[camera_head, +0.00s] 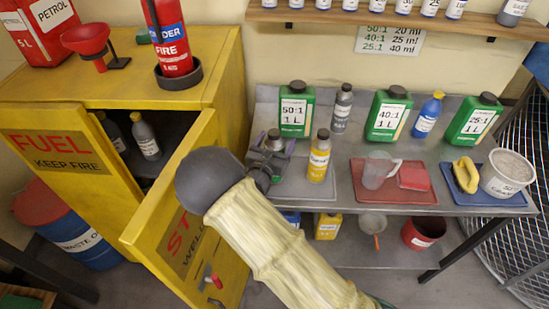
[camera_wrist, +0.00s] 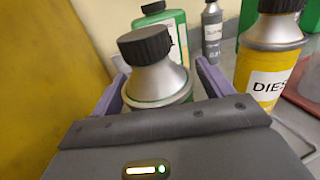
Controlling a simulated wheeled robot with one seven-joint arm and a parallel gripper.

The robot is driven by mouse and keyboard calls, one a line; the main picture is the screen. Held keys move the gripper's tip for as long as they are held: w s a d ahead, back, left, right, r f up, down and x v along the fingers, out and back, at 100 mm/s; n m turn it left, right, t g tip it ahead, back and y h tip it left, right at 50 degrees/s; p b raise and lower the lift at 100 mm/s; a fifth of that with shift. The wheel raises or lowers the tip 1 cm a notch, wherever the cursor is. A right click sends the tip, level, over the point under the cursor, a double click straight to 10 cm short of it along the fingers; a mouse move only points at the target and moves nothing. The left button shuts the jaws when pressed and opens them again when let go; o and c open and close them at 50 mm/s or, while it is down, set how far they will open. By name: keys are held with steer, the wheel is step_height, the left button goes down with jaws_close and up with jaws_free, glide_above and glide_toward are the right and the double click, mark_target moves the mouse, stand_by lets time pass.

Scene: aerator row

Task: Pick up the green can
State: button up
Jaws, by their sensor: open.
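A small can with a black cap, a grey metal shoulder and a green body stands between my fingers in the wrist view (camera_wrist: 158,78). In the head view its cap and shoulder (camera_head: 274,140) show above my gripper (camera_head: 270,158); its body is mostly hidden. My gripper also shows in the wrist view (camera_wrist: 160,92), with one purple finger on each side of the can. The jaws are open, and the lower part of the can is hidden behind the gripper body.
A yellow bottle (camera_head: 319,156) stands close on the right. Larger green jugs, including the 50:1 jug (camera_head: 294,107), stand behind on the grey bench. The open yellow cabinet door (camera_head: 178,212) is close on the left. A red tray (camera_head: 412,195) lies farther right.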

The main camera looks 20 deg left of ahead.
stand_by(0.3)
steer(key=c, duration=1.4)
steer(key=shift+o, duration=0.2)
step_height(320, 180, up, 10)
steer(key=shift+b, duration=0.9)
